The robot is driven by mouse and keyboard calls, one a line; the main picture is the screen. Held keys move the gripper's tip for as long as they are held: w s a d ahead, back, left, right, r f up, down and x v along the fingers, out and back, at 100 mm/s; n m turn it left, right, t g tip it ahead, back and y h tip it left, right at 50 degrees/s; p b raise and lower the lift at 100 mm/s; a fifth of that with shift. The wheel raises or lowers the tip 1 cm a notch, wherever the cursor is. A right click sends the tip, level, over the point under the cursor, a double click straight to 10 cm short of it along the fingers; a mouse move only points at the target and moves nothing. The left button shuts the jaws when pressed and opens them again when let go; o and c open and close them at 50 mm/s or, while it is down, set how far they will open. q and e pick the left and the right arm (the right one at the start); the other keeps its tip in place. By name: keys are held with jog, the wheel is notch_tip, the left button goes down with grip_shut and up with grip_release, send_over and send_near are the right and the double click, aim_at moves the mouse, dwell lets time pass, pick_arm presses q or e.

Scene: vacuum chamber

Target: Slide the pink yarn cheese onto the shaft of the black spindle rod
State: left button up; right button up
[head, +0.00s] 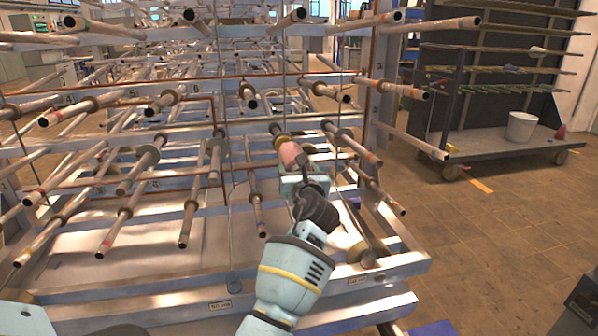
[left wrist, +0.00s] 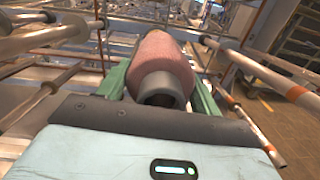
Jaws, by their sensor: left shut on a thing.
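The pink yarn cheese (head: 291,155) is held in my left gripper (head: 296,172), in front of the metal rack. In the left wrist view the cheese (left wrist: 163,58) lies between the green fingers of the gripper (left wrist: 160,85), with its grey tube end towards the camera. In the head view a rod with a dark end part (head: 275,129) and a brass disc (head: 281,142) lie in line behind the cheese. The cheese hides what is in front of the disc. I cannot tell whether the shaft is inside the tube. My right gripper is not in view.
Several other rods with discs, such as one on the right (head: 364,153) and one on the left (head: 119,225), stick out of the rack on both sides. A trolley (head: 500,143) with a white bucket (head: 521,127) stands at the right.

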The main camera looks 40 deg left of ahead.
pick_arm(q)
jog(key=shift+w+a+f, duration=0.35)
jog(key=shift+w+a, duration=0.25)
jog(key=shift+a, duration=0.25)
jog(key=shift+w+a, duration=0.1)
jog(key=shift+a, duration=0.05)
jog(key=o, duration=1.3)
jog(key=shift+r, duration=0.1)
jog(key=shift+p+v, duration=0.45)
jog(key=shift+v, duration=3.55)
